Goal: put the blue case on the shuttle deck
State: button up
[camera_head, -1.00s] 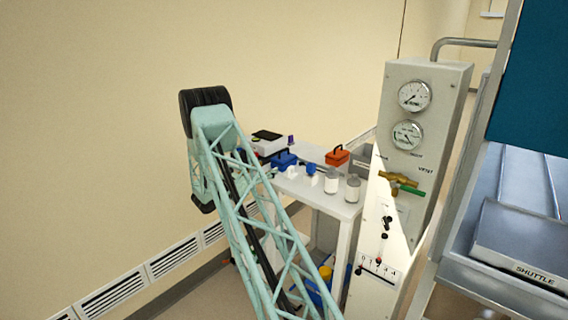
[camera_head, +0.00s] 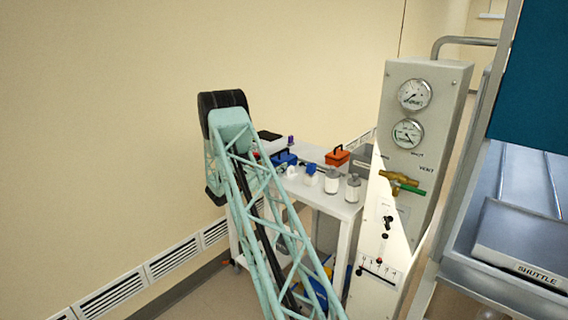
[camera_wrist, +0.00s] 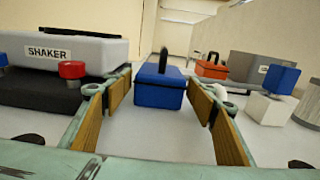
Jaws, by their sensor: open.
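The blue case (camera_wrist: 158,86) with a dark handle on top stands upright on the white table, in the middle of the wrist view. It lies ahead of my gripper (camera_wrist: 160,105), between the lines of its two wood-faced fingers, which are open and empty. In the head view the blue case (camera_head: 284,158) is partly hidden behind my arm. The shuttle deck (camera_head: 525,240), a grey slab labelled SHUTTLE, is at the far right of the head view. My gripper is hidden there behind my arm.
Right are an orange case (camera_wrist: 212,66), a grey bin (camera_wrist: 262,68) and a blue-topped white block (camera_wrist: 272,100). White jars (camera_head: 332,181) stand at the table's front. A gauge panel (camera_head: 415,130) stands between table and shuttle.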

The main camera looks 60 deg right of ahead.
aim_at(282, 157)
jog(key=shift+d, duration=0.1)
jog(key=shift+s+d+b, duration=0.15)
jog(key=shift+d+b, duration=0.2)
jog(key=shift+d, duration=0.9)
jog(key=shift+s+d+b, duration=0.15)
jog(key=shift+d+b, duration=0.15)
jog(key=shift+d, duration=0.95)
jog(key=shift+r, duration=0.1)
jog(key=shift+c, duration=0.8)
jog(key=c, duration=0.8)
jog(key=shift+r, duration=0.2)
jog(key=shift+r+p, duration=1.05)
jog(key=shift+r, duration=3.8)
